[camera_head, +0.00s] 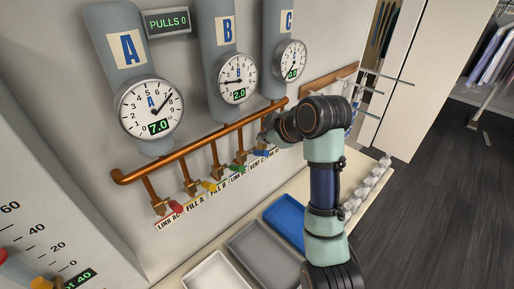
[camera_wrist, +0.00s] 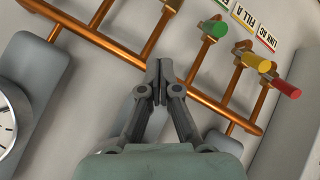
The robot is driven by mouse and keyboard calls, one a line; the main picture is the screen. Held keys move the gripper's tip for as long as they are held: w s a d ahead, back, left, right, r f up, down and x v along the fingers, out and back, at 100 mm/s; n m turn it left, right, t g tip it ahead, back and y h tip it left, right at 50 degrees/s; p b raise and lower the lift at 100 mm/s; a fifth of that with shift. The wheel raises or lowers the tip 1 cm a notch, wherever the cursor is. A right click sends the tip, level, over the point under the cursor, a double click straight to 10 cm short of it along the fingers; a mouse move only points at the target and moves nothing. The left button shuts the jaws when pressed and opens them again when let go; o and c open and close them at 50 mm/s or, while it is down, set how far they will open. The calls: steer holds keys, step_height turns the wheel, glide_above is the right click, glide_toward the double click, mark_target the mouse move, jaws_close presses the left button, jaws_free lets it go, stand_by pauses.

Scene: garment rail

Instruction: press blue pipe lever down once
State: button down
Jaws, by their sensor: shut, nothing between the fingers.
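The blue lever (camera_head: 261,153) sits on the wall pipework in the head view, right of the green lever (camera_head: 239,168) and just below my gripper (camera_head: 265,138). My gripper is partly hidden by my wrist there, and I cannot tell whether it touches the lever. In the wrist view my gripper (camera_wrist: 160,80) is shut and empty, with its fingertips over the copper pipe. The green lever (camera_wrist: 215,28) shows up and right of the fingertips. The blue lever is not clearly visible in the wrist view.
A red lever (camera_head: 175,209) and a yellow lever (camera_head: 209,187) stick out farther left. The copper pipe (camera_head: 200,143) runs below gauges A, B and C. A display (camera_head: 168,22) reads PULLS 0. Grey and blue trays (camera_head: 287,222) lie below.

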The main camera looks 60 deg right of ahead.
steer(key=p, duration=0.1)
glide_above(257, 153)
steer(key=w+a, duration=0.1)
steer(key=a, duration=0.2)
step_height(257, 153, down, 7)
steer(key=shift+s+d+f, duration=0.95)
steer(key=shift+s+f, duration=0.2)
steer(key=shift+f, duration=0.05)
